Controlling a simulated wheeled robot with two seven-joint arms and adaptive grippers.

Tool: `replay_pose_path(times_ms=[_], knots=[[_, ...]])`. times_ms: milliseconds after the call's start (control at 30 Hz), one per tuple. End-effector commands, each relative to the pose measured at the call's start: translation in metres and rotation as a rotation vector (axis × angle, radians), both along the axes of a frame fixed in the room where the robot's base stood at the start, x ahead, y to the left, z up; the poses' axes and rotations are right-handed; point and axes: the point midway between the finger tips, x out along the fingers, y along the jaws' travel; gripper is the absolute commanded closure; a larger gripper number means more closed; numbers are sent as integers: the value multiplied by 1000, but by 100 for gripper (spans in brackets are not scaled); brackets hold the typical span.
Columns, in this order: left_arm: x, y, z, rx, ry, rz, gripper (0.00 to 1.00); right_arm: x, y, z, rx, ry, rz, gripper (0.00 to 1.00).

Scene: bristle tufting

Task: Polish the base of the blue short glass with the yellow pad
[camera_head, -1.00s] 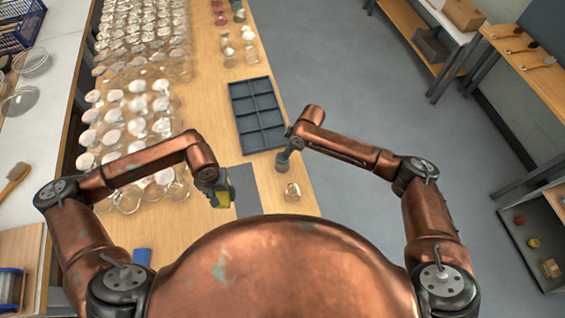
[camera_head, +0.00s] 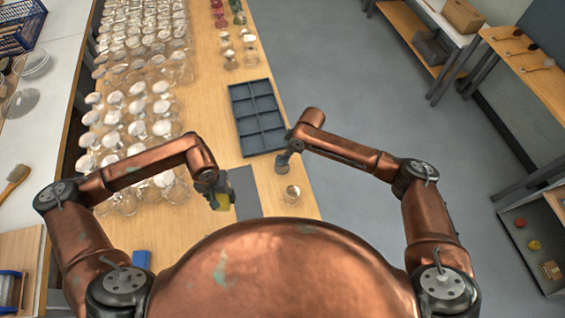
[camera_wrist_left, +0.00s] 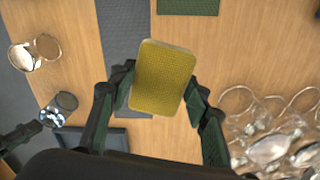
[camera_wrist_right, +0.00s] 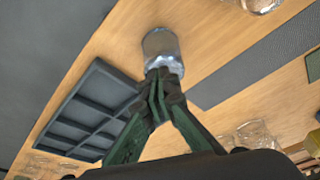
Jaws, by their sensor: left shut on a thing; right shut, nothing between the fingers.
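The yellow pad (camera_wrist_left: 159,77) is in the jaws of my left gripper (camera_wrist_left: 158,90), its broad face toward the left wrist camera. In the head view the pad (camera_head: 222,201) hangs over the near part of the table. A short bluish glass (camera_wrist_right: 162,45) stands at the tips of my right gripper (camera_wrist_right: 160,76); it also shows in the left wrist view (camera_wrist_left: 59,108). My right gripper is shut with nothing between its fingers. I cannot tell whether its tips touch the glass. In the head view this glass is partly hidden by the right gripper (camera_head: 287,158).
A clear glass (camera_head: 291,194) stands near the table's right edge. A dark compartment tray (camera_head: 257,117) lies beyond the right gripper. Many clear glasses (camera_head: 137,107) crowd the table's left side. A grey mat (camera_head: 243,191) lies between the grippers. A blue block (camera_head: 141,258) is at the near left.

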Motion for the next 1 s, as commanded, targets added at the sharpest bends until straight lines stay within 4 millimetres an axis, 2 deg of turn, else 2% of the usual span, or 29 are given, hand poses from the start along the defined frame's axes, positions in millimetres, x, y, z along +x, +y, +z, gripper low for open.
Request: replay_pose_path(times_ms=[467, 1000], knots=[[0, 0, 0, 0, 0, 0, 75, 0, 0, -1, 0, 0, 0, 100], [0, 0, -5, 0, 1, 0, 75, 0, 0, -11, 0, 1, 0, 100]])
